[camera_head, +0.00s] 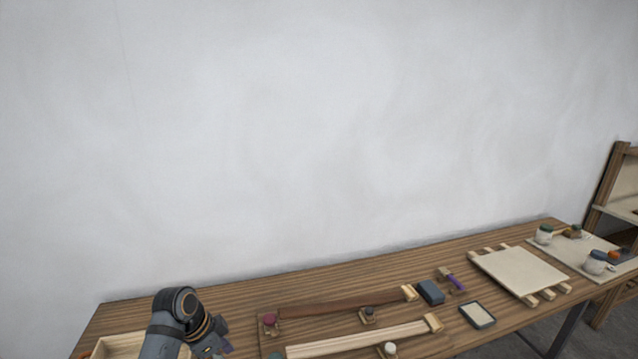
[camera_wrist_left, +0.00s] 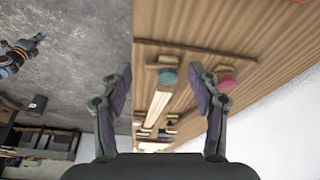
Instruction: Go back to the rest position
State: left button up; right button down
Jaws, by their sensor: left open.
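My left arm comes in at the lower left of the head view, with part of the left gripper (camera_head: 213,346) at the bottom edge over the workbench (camera_head: 135,310). In the left wrist view the left gripper (camera_wrist_left: 160,82) is open, its fingers wide apart with nothing held between them. Beyond the fingers lie the bench edge and a pale wooden strip. My right gripper (camera_wrist_left: 35,42) shows small at the upper left of the wrist view, over the grey floor; its jaws are too small to read.
A dark strip (camera_head: 340,303) and a pale strip (camera_head: 360,337) lie on the bench among knobbed clamps. A blue block (camera_head: 431,292), a small tray (camera_head: 477,315) and a pale panel (camera_head: 520,271) lie rightward. A wooden box (camera_head: 120,345) is beside my left arm. A wall stands behind.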

pick_arm(q)
jog(key=s+a+f+n+t+y, duration=0.1)
jog(key=s+f+n+y, duration=0.1)
jog(key=s+n, duration=0.65)
jog(key=s+a+f+n+t+y, duration=0.1)
jog(key=s+a+f+n+y, duration=0.15)
jog(key=s, duration=1.15)
notch_tip(320, 180, down, 29)
jog(key=s+a+n+g+b, duration=0.1)
jog(key=s+a, duration=0.1)
jog(key=s, duration=0.1)
jog(key=s+a+f+g+b, duration=0.1)
jog(key=s+f, duration=1.4)
jog(key=s, duration=0.2)
jog(key=shift+s+f, duration=0.15)
jog(key=shift+s, duration=0.05)
pick_arm(e)
jog(key=shift+s+f, duration=0.25)
jog(key=shift+f, duration=0.3)
jog(key=shift+s+f, duration=0.25)
jog(key=shift+f, duration=0.25)
